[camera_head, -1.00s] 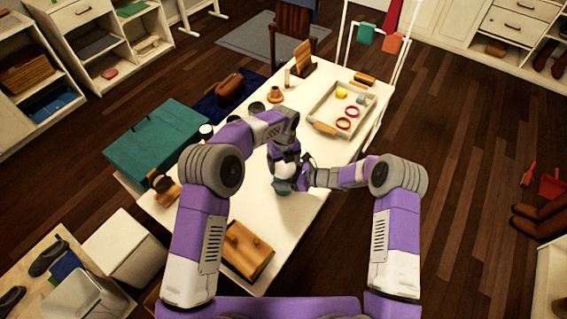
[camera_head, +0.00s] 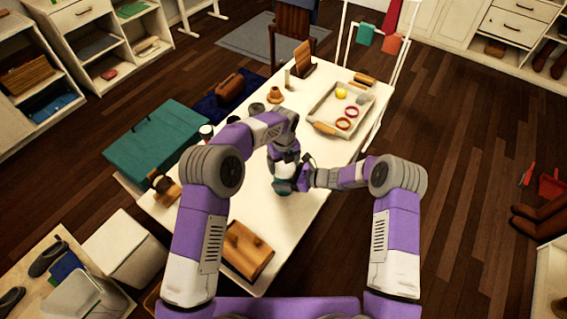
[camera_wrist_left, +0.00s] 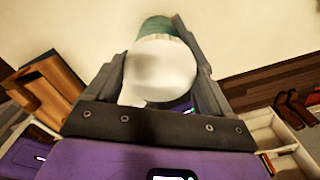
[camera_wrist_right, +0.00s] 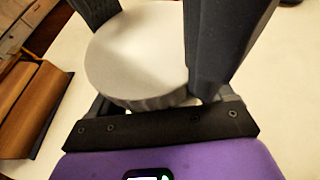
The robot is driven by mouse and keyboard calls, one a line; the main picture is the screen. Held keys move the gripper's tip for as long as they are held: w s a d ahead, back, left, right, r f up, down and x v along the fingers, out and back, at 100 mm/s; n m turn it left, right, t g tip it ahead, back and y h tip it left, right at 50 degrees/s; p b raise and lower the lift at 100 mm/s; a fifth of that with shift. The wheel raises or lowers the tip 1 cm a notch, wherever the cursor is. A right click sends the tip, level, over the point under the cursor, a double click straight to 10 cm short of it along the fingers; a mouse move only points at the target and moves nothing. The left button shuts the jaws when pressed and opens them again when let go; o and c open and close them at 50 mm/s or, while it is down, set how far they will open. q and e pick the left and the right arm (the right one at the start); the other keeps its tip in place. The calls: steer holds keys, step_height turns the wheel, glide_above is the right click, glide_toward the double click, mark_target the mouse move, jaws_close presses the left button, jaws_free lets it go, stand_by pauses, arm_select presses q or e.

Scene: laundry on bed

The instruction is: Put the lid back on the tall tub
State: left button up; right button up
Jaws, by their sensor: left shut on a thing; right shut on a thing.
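The tall tub (camera_head: 282,188) is a teal cylinder near the middle of the white table, mostly hidden by my grippers. It also shows in the left wrist view (camera_wrist_left: 157,27), beyond the lid. The lid (camera_wrist_left: 160,75) is a white disc with a ribbed edge, also large in the right wrist view (camera_wrist_right: 140,55). My left gripper (camera_head: 287,178) comes down from above, its fingers shut on either side of the lid.
A grey tray (camera_head: 325,108) with red rings and a yellow thing is at the table's far right. A teal box (camera_head: 155,145) stands left of the table. Bare tabletop lies around the tub.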

arm_select(q)
steer(key=shift+a+f, duration=0.35)
steer(key=shift+f, duration=0.1)
steer(key=shift+r, duration=0.25)
steer(key=shift+s+d+r, duration=0.1)
steer(key=shift+s+r, duration=0.05)
steer(key=shift+r, duration=0.1)
stand_by(0.4)
steer(key=shift+d+r, duration=0.2)
stand_by(0.4)
